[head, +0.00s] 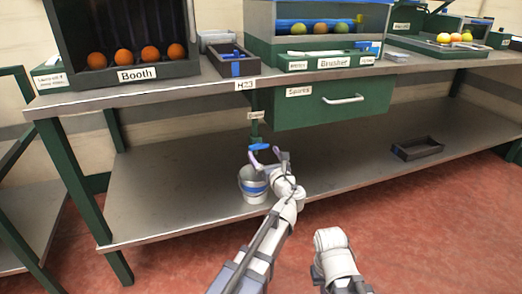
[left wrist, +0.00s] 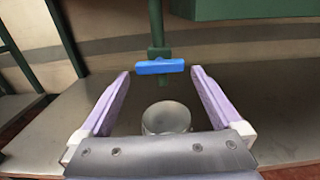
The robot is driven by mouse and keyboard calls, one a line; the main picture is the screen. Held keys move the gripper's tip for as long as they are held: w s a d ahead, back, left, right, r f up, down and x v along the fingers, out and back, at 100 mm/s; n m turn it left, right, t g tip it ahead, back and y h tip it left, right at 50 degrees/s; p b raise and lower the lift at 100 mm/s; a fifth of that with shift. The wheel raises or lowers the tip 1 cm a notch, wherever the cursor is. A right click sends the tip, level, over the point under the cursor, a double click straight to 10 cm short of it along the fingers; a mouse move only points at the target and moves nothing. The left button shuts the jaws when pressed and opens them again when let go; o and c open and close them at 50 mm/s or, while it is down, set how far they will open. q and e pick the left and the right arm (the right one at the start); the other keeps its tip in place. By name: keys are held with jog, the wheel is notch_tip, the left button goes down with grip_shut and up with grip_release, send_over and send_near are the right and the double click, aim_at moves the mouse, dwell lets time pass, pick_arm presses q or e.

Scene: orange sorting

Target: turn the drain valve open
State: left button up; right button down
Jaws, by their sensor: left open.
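The drain valve has a blue handle (head: 260,147) on a green vertical pipe below the workbench, and the handle lies crosswise to the pipe. It also shows in the left wrist view (left wrist: 160,67). My left gripper (head: 266,156) is open, with its purple fingers pointing toward the handle. In the left wrist view the handle appears between and just beyond the fingertips (left wrist: 160,73), with no clear contact. A metal bucket (head: 254,190) stands under the valve on the lower shelf, partly hidden by my left arm. My right arm shows at the lower right, but its fingers cannot be seen.
The lower shelf (head: 150,200) is mostly clear, with a small dark tray (head: 417,148) at its right. A green drawer (head: 330,102) hangs right of the valve.

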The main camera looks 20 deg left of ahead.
aim_at(260, 147)
pick_arm(q)
jog(key=shift+x, duration=2.1)
jog(key=c, duration=1.1)
